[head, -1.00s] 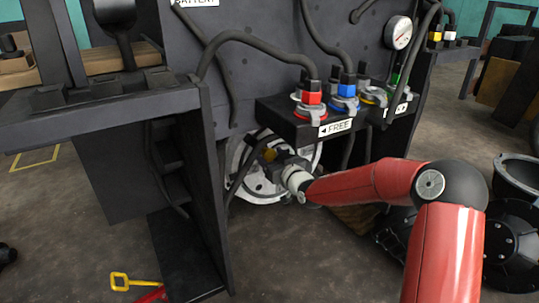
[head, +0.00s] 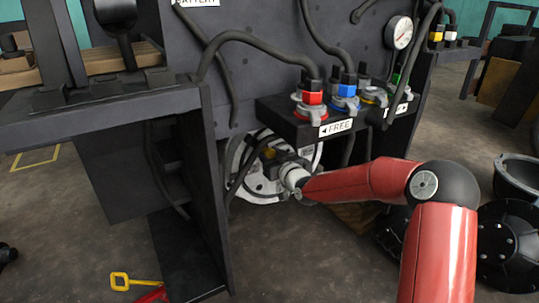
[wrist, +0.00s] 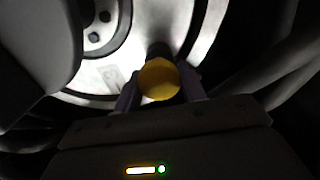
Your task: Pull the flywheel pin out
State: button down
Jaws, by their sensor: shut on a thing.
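The flywheel pin shows in the wrist view as a round yellow knob (wrist: 159,79) with a dark stem behind it, toward the flywheel. My gripper (wrist: 160,88) is shut on the knob, one finger on each side. The flywheel (wrist: 175,25) is a pale metal disc behind the pin. In the head view the flywheel (head: 262,188) sits low under the machine, partly covered by hoses and my arm. My gripper (head: 277,162) is in front of it, and a bit of the yellow knob (head: 268,153) shows. How deep the stem sits is hidden.
A black shelf with red and blue hose couplings and a FREE label (head: 336,127) hangs just above my arm. Dark hoses (head: 243,180) pass close to the gripper. A black upright panel (head: 215,190) stands to the left. A yellow-handled tool (head: 120,281) lies on the floor.

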jog(key=shift+b+v, duration=0.6)
jog(key=shift+v, duration=0.65)
jog(key=shift+f, duration=0.1)
jog(key=c, duration=0.9)
grip_release()
jog(key=shift+v, duration=4)
